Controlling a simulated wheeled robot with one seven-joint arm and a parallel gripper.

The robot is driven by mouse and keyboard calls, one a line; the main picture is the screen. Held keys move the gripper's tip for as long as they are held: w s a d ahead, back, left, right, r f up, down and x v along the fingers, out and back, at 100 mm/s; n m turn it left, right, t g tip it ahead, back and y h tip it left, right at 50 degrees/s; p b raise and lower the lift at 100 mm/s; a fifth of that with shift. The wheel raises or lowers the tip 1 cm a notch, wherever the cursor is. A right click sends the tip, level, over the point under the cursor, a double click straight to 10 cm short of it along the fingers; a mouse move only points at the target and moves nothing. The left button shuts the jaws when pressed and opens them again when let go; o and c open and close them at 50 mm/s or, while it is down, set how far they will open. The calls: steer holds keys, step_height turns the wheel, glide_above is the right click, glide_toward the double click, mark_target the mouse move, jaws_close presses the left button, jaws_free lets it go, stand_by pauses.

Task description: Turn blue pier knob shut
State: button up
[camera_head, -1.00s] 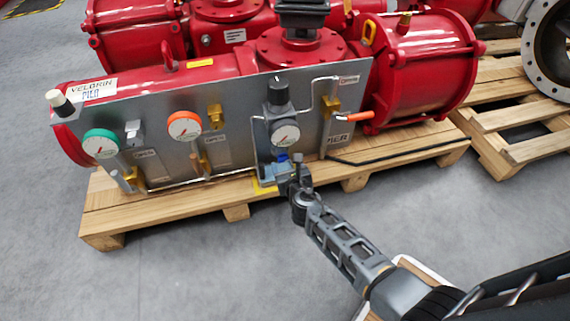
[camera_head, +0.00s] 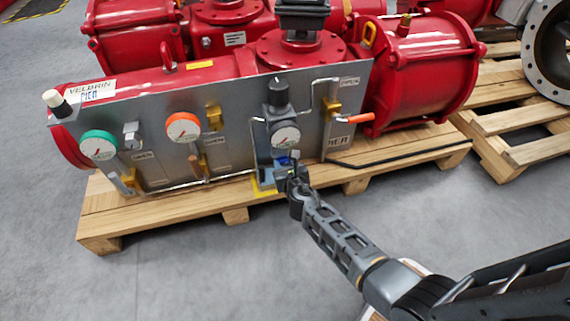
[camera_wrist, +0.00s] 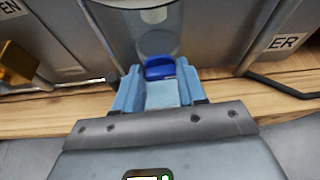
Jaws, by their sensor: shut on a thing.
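The blue pier knob (camera_wrist: 160,68) shows in the wrist view between my gripper's light-blue fingertips (camera_wrist: 161,88), under a clear cylindrical bowl (camera_wrist: 158,35). My gripper is shut on the knob. In the head view the knob is a small blue patch (camera_head: 284,161) below a white-faced gauge (camera_head: 286,137), mostly hidden by my gripper (camera_head: 284,171) in front of it. The knob's turned position cannot be told.
A grey panel (camera_head: 232,135) carries a green-rimmed gauge (camera_head: 99,145), an orange-rimmed gauge (camera_head: 183,128), brass valves and thin pipes. Red actuator bodies (camera_head: 425,65) stand behind it on a wooden pallet (camera_head: 107,222). A black cable lies right of the knob. The floor in front is clear.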

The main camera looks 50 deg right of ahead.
steer(key=shift+c, duration=1.4)
steer(key=shift+m, duration=0.4)
steer(key=o, duration=1.1)
steer(key=shift+c, duration=0.2)
steer(key=shift+s+y, duration=0.1)
steer(key=shift+y, duration=0.2)
steer(key=p+v, duration=0.3)
steer(key=v, duration=0.4)
steer(key=shift+s+a, duration=0.15)
steer(key=shift+s, duration=0.15)
